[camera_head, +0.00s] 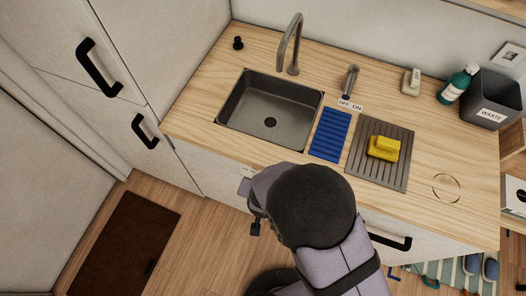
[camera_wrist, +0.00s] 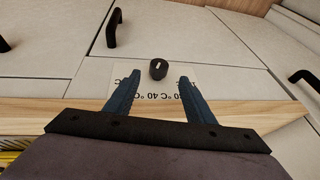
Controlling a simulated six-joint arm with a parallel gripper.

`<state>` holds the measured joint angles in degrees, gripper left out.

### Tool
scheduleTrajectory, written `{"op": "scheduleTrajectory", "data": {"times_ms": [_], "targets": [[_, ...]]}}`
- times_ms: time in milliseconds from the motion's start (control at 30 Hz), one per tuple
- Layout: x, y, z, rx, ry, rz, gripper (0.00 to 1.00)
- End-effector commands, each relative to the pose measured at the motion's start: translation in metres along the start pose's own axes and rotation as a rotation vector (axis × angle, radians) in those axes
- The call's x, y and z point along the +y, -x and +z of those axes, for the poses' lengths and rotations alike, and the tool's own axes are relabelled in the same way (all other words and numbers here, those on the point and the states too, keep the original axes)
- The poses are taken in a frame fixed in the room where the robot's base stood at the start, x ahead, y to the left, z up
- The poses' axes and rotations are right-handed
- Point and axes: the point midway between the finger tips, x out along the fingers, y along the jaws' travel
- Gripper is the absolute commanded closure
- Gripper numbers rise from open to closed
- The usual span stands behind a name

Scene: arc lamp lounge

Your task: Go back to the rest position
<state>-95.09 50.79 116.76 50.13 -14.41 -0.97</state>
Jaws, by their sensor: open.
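My gripper (camera_wrist: 151,88) shows in the wrist view with its two dark blue fingers apart and nothing between them. Ahead of the fingertips is a round black knob (camera_wrist: 158,69) on a white cabinet front. A white label with temperature marks (camera_wrist: 155,84) lies just below the knob and appears upside down. I cannot tell whether the fingers touch the panel. In the head view my arm is folded low in front of the counter, and its dark round joint hides most of the gripper.
The wooden counter (camera_head: 205,100) holds a sink (camera_head: 296,112) with a tall tap (camera_head: 290,45), a blue ribbed mat (camera_head: 331,136), a grey drying mat (camera_head: 366,162) with yellow sponges (camera_head: 383,148), a green bottle (camera_head: 458,84) and a waste bin (camera_head: 492,98). Black handles (camera_head: 98,68) stick out from cabinets.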

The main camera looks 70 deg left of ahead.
Motion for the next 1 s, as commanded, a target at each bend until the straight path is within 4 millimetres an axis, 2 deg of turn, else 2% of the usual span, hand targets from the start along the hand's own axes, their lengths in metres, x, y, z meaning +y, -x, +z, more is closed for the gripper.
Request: {"op": "scheduleTrajectory", "data": {"times_ms": [467,567,667,867,900,1000], "targets": [[0.000,0.000,0.000,0.000,0.000,0.000,0.51],[0.013,-0.001,-0.004,-0.004,0.022,0.010,0.51],[0.039,-0.003,-0.012,-0.013,0.076,0.029,0.51],[0.123,0.002,-0.024,-0.060,0.262,0.080,0.51],[0.142,0.004,-0.023,-0.074,0.302,0.088,0.51],[0.176,0.021,-0.030,-0.101,0.325,0.095,0.51]]}}
